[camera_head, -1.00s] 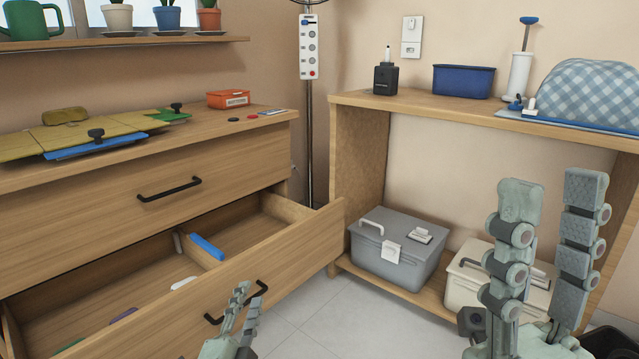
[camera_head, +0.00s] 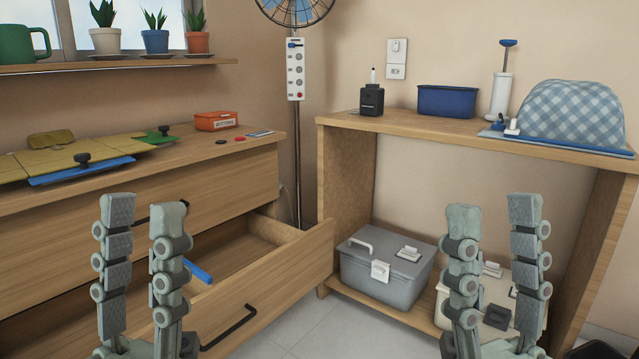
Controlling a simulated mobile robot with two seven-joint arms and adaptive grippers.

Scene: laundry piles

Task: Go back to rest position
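My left gripper (camera_head: 143,207) stands upright at the lower left, in front of the dresser. Its two fingers are apart with nothing between them. My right gripper (camera_head: 494,208) stands upright at the lower right, in front of the shelf unit. Its fingers are also apart and empty. Both grippers point up and sit at about the same height.
The dresser's lower drawer (camera_head: 275,292) is open, with a blue item (camera_head: 198,271) inside, partly behind my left gripper. The shelf unit (camera_head: 345,181) holds a grey box (camera_head: 388,278) and a cream box (camera_head: 497,287) below. Tiled floor (camera_head: 318,328) shows between the grippers.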

